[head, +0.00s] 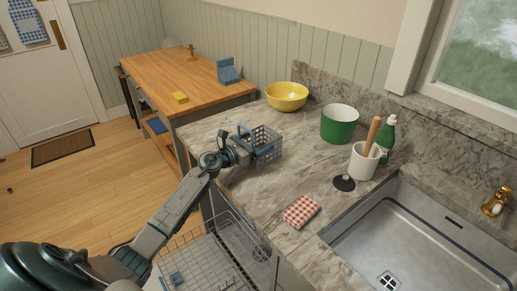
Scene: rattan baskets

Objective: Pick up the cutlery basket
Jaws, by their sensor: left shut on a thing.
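The cutlery basket (267,143), a small grey mesh basket with a blue-grey handle, is at the left part of the marble counter. My left gripper (244,138) is at its left side and shut on it, at or near the handle. The fingertips are small and partly hidden against the basket. I cannot tell whether the basket rests on the counter or is slightly above it. My right gripper is not in view.
A yellow bowl (287,96), green pot (339,124), white crock (364,161), green bottle (387,138) and checked cloth (300,211) stand on the counter (240,190). The sink (420,240) is at right. An open dishwasher rack (215,255) lies below the counter's front edge.

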